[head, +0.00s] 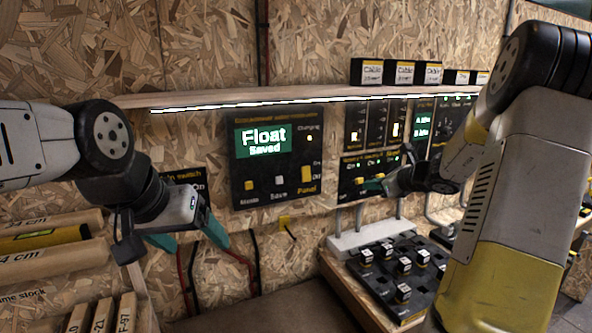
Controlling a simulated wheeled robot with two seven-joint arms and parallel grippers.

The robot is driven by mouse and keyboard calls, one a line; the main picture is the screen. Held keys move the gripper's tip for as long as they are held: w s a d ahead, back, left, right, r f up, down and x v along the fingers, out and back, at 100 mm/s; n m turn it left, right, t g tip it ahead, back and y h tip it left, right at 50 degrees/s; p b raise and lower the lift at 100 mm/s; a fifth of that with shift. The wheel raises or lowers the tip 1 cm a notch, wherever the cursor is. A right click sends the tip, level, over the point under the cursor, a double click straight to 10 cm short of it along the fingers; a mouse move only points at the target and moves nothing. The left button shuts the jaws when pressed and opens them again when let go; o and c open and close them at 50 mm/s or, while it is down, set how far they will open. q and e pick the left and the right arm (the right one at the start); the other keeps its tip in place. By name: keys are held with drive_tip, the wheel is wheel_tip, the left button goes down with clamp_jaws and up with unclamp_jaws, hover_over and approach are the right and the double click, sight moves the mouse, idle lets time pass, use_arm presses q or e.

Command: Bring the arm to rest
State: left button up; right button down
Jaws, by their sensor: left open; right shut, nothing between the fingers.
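My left arm (100,150) comes in from the left. Its gripper (191,240) hangs with its two teal fingers spread apart and nothing between them, in front of the wall below and left of the dark panel. My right arm (510,190) fills the right side. I cannot tell whether the fingertips touch the panel.
The dark panel (305,150) has a green screen reading "Float Saved". A shelf (300,94) with small labelled boxes runs above. A black tray (372,282) of small labelled blocks stands below my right gripper. Labelled rolls or boards (50,262) lie at lower left.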

drive_tip(key=s+a+r+n+g, duration=0.2)
drive_tip(key=s+a+r+n, duration=0.2)
drive_tip(key=s+a+n, duration=0.45)
drive_tip(key=s+a+r+n+g, duration=0.2)
drive_tip(key=s+a+r+n, duration=0.1)
drive_tip(key=s+a+n, duration=0.5)
drive_tip(key=s+d+n+g+h, duration=0.1)
drive_tip(key=s+d+n+h, duration=0.1)
drive_tip(key=s+n, duration=1)
drive_tip(key=s+h, duration=0.1)
drive_tip(key=s, duration=0.4)
drive_tip(key=shift+s+d+f+h, duration=0.15)
drive_tip(key=shift+s+d+h, duration=0.15)
drive_tip(key=shift+s+d, duration=0.1)
